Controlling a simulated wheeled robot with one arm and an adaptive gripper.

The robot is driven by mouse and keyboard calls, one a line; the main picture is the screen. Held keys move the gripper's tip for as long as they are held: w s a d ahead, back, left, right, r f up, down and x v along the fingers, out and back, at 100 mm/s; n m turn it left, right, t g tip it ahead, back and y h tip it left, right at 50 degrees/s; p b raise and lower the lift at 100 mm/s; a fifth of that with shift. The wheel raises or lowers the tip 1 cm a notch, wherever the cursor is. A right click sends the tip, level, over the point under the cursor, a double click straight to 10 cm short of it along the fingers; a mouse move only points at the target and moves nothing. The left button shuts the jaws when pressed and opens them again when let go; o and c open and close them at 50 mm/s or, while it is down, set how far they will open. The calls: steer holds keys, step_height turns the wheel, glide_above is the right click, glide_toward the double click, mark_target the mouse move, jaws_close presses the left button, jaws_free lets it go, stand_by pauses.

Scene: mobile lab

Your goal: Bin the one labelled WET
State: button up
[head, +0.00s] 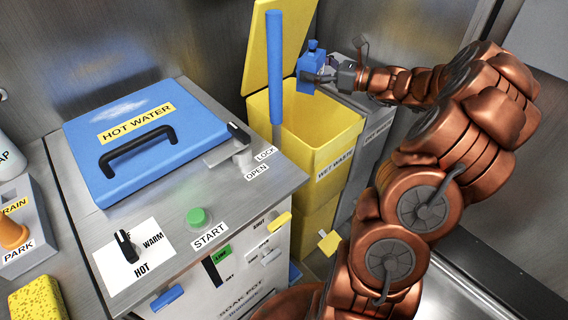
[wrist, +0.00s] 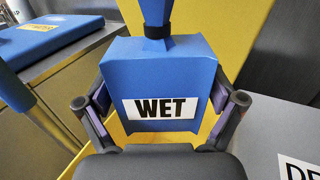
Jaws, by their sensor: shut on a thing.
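The blue object with the white WET label (wrist: 178,72) is between the fingers of my gripper (wrist: 163,108) in the wrist view, upright with its narrow neck on top. In the head view my gripper (head: 322,78) is shut on this blue object (head: 309,64) and holds it over the yellow WET WASTE bin (head: 335,160). The bin's yellow lid (head: 277,45) stands open behind. The object is above the bin's opening, near its back right part. The inside bottom of the bin is hidden.
A tall blue post (head: 275,70) rises at the bin's left front. A grey bin (head: 372,115) stands right of the yellow one, its label partly hidden. The soak pot with its shut blue HOT WATER lid (head: 145,140) is on the left. A yellow sponge (head: 38,299) lies at lower left.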

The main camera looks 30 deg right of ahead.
steer(key=shift+w+f, duration=0.1)
step_height(320, 180, down, 6)
steer(key=b, duration=0.6)
steer(key=o, duration=0.9)
steer(key=v, duration=1.2)
